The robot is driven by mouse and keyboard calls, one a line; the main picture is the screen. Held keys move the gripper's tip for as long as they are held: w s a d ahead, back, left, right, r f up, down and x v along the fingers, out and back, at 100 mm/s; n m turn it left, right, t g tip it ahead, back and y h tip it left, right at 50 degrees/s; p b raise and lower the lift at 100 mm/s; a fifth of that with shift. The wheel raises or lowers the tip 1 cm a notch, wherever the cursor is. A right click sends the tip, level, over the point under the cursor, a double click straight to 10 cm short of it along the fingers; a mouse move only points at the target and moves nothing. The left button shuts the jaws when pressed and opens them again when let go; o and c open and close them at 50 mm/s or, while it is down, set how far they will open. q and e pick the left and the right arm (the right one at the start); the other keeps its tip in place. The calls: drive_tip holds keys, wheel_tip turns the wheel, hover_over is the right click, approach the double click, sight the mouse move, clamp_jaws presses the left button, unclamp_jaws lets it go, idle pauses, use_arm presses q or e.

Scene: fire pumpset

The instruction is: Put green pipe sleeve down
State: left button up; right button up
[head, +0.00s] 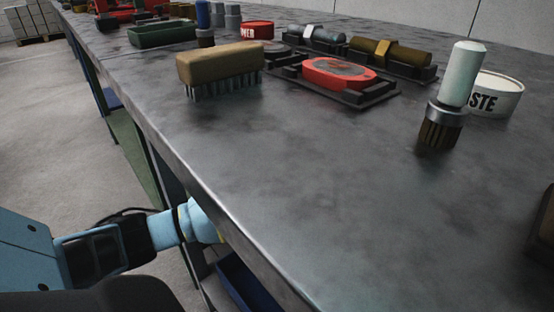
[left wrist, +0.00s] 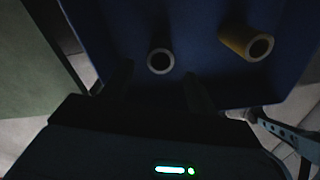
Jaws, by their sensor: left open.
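In the dark left wrist view, my left gripper (left wrist: 158,76) is open, with its two dark fingers over a blue bin (left wrist: 200,88). A pipe sleeve (left wrist: 160,61) with a pale ring end shows between and just beyond the fingertips, its end towards the camera. Its body is too dark to tell whether it is green. A second, yellow-brown sleeve (left wrist: 236,40) lies tilted to the right in the bin. In the head view my left arm reaches down past the table's front edge, so its gripper is hidden. The blue bin (head: 240,282) partly shows below. My right gripper is not in view.
The grey table (head: 290,190) has a clear front stretch. On it stand a wooden block brush (head: 218,68), a red oval part in a black holder (head: 340,74), a round white-handled brush (head: 460,80), a paste tin (head: 497,95) and a green tray (head: 162,34).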

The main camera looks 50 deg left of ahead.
use_arm(q)
drive_tip(key=shift+r+p, duration=0.6)
drive_tip(key=shift+r, duration=1.65)
